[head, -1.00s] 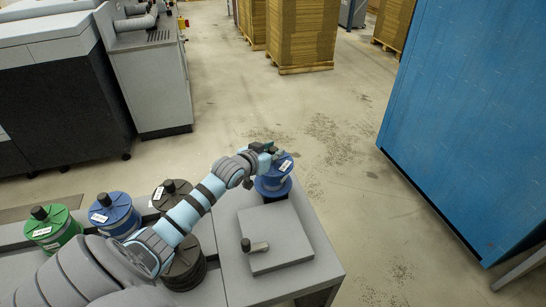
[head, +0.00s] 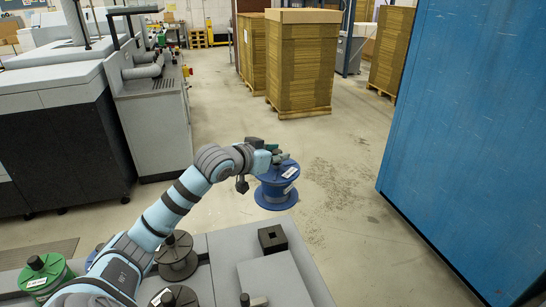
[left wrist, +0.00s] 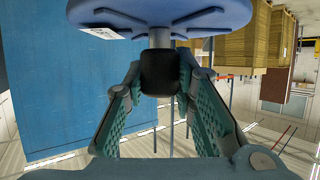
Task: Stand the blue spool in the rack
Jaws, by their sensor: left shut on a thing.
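My left gripper (head: 270,152) is shut on the dark knob (left wrist: 160,72) of the blue spool (head: 277,187). The spool hangs upright, in the air near the far end of the grey bench (head: 225,262). In the left wrist view its blue flange (left wrist: 160,12) fills the top, with the knob between the green finger pads. A row of spools along the bench's left part looks like the rack: a green spool (head: 45,275), a mostly hidden blue one (head: 92,258) and dark ones (head: 176,257). My left arm covers part of this row. My right gripper is out of view.
A small black square block with an opening (head: 272,238) stands on the bench beside a grey raised plate (head: 275,278). A large blue cabinet (head: 460,150) stands at the right, grey machines (head: 60,130) at the left. Stacked cardboard (head: 300,65) is farther back.

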